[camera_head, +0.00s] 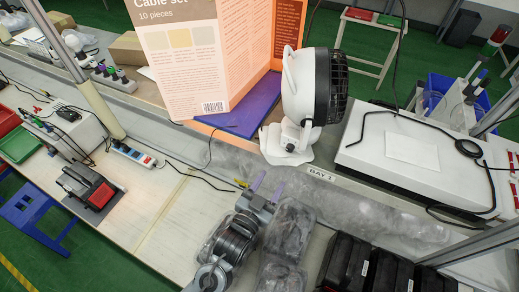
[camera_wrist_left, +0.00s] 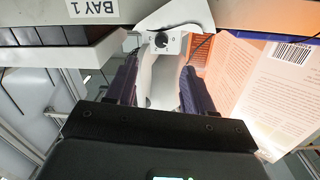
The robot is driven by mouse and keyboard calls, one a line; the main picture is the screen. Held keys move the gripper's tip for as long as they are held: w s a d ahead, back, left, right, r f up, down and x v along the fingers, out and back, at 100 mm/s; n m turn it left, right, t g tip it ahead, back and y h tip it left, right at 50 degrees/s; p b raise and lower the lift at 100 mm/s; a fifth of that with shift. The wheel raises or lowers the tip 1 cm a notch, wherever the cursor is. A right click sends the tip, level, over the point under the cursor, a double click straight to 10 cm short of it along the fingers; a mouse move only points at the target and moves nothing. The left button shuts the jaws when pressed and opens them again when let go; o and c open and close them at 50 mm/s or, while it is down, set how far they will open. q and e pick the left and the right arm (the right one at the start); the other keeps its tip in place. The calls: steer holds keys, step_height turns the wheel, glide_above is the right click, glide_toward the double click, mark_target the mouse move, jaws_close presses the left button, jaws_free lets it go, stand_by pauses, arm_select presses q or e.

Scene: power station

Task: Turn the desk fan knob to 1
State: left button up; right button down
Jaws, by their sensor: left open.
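The white desk fan (camera_head: 300,85) with a black grille stands on the bench at upper centre, its head turned to the right. Its base carries a round dark control knob, clear in the left wrist view (camera_wrist_left: 161,40) at the top centre. The knob's setting is too small to read. My left gripper (camera_head: 267,187) is in front of the fan base, a short way off. In the left wrist view its two dark fingers (camera_wrist_left: 158,72) are apart, with the knob beyond and between the tips. Nothing is held. My right gripper is not in view.
A large cardboard cable-set box (camera_head: 190,50) stands behind and left of the fan, by a blue panel (camera_head: 245,108). A white case with black cable (camera_head: 385,155) lies right. A power strip (camera_head: 133,153) lies left. Black bins (camera_head: 375,265) sit front right.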

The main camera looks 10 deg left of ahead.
mark_target(289, 150)
arm_select(q)
steer(key=b+x, duration=0.5)
steer(key=x, duration=0.5)
steer(key=shift+a, duration=0.15)
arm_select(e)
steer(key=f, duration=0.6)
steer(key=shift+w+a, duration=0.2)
arm_select(q)
steer(key=shift+w+d+r+b, duration=0.2)
steer(key=shift+w+b, duration=0.35)
steer(key=shift+w, duration=0.2)
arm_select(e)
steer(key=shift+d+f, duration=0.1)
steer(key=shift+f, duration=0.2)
